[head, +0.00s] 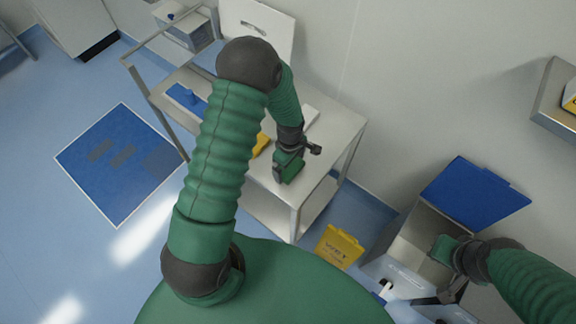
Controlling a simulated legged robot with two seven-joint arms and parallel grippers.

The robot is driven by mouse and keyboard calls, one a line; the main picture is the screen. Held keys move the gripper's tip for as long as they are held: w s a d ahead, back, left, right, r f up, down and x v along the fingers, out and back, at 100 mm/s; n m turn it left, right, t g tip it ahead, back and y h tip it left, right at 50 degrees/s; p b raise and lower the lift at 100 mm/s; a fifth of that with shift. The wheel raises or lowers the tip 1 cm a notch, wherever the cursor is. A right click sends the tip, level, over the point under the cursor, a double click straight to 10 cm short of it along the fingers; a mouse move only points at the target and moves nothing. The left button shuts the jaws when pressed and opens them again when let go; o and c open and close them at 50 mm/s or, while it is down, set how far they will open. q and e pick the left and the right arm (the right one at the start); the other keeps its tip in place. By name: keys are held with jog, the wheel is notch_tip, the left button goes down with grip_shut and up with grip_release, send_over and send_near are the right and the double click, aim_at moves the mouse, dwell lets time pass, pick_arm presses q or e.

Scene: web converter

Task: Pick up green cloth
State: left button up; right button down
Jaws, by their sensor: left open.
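I cannot make out a green cloth as a separate thing in the head view. My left gripper (297,160) is open over the top of the metal cart (335,128), near its front right corner. A green block shows at the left gripper, in the same green as my arms; I cannot tell whether any of it is cloth. My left arm hides part of the cart top. My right gripper (447,262) is at the lower right, over an open grey bin (412,240). Its jaw gap is not clear.
A yellow item (261,144) and a blue item (186,98) lie on the cart. A yellow sign (339,247) stands on the floor between cart and bin. The bin's blue lid (475,192) is raised by the wall. A blue mat (121,165) lies on open floor left.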

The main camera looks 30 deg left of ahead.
aim_at(290, 167)
pick_arm(q)
jog(key=shift+s, duration=0.1)
jog(key=c, duration=0.5)
jog(key=shift+d+r, duration=0.1)
jog(key=shift+d, duration=0.25)
jog(key=c, duration=0.6)
pick_arm(e)
jog(key=shift+d+f, duration=0.1)
jog(key=shift+d, duration=0.3)
pick_arm(q)
jog(key=shift+a+r, duration=0.1)
jog(key=shift+a, duration=0.05)
pick_arm(e)
jog(key=shift+a, duration=0.1)
